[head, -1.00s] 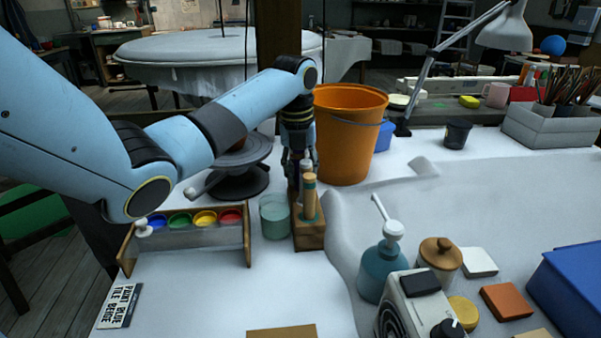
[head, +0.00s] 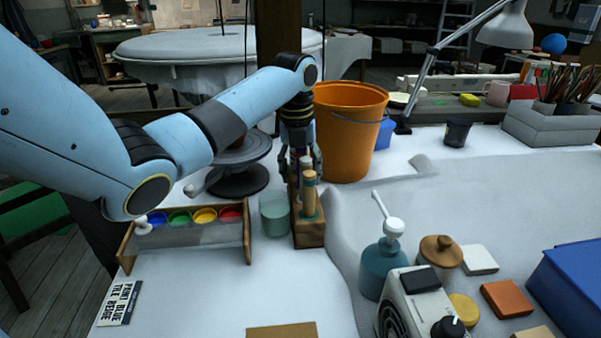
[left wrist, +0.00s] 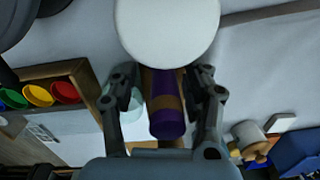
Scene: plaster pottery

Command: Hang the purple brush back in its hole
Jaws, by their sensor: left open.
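The purple brush (left wrist: 168,122) shows its purple handle with a tan band between the two fingers of my left gripper (left wrist: 162,88) in the left wrist view. The fingers are spread, with gaps beside the handle. In the head view my left gripper (head: 300,168) points down over the back of the wooden brush block (head: 309,233). The purple brush is mostly hidden there by the fingers and a tan-handled tool (head: 309,192) standing in the block. I cannot see how the brush's lower end sits. My right gripper is not in view.
An orange bucket (head: 346,135) stands close behind right of the gripper. A pale green jar (head: 274,215) is left of the block, near the paint rack (head: 190,240). A dark turntable (head: 238,180) is behind left. A teal pump bottle (head: 382,268) stands front right.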

